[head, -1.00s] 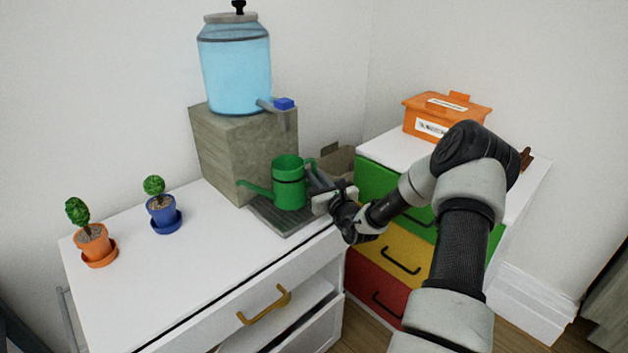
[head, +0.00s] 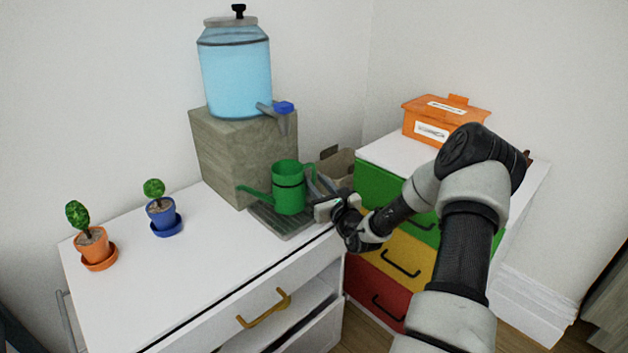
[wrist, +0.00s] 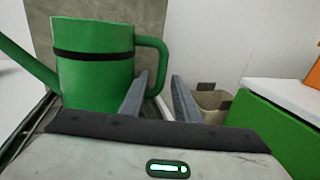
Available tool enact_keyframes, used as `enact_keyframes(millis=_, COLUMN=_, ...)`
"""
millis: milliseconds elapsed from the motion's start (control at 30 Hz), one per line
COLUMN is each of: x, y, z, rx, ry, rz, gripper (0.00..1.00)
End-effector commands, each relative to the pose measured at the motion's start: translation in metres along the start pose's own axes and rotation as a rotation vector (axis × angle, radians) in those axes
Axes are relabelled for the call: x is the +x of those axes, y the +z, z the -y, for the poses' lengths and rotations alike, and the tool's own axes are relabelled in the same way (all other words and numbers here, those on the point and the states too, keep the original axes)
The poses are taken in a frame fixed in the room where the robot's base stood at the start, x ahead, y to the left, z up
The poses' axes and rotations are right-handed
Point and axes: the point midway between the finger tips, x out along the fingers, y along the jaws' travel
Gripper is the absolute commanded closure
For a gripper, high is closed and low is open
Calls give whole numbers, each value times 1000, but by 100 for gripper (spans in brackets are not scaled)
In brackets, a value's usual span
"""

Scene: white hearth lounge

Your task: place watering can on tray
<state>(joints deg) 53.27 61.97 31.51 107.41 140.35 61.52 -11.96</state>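The green watering can (head: 289,190) stands upright on the dark grey tray (head: 282,226) in front of the wooden block, its spout pointing left. In the wrist view the can (wrist: 95,75) is at the left, with a black band around it and its handle (wrist: 152,43) on the right side. My gripper (head: 318,186) is at the handle side of the can. In the wrist view its two fingers (wrist: 160,98) are apart, with the lower handle showing between them and a clear gap beside it. The can's base is hidden behind the gripper body in that view.
A blue water dispenser (head: 236,75) sits on the wooden block (head: 235,155), its tap above the tray. Two potted plants, orange (head: 93,245) and blue (head: 161,213), stand left on the white cabinet. A cardboard box (head: 338,165) and coloured drawers (head: 385,190) are at right.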

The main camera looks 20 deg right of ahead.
Motion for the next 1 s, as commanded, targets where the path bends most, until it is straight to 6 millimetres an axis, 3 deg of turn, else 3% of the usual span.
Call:
enact_keyframes(millis=200, x=-50, y=2, z=1, rx=1, ry=-3, rz=-3, gripper=71)
enact_keyframes(millis=433, x=-89, y=1, z=0, rx=1, ry=-2, rz=-2, gripper=71)
enact_keyframes(millis=600, x=-101, y=0, z=0, rx=1, ry=-2, rz=-1, gripper=71)
enact_keyframes(millis=1000, x=-102, y=0, z=0, rx=0, ry=-1, rz=0, gripper=71)
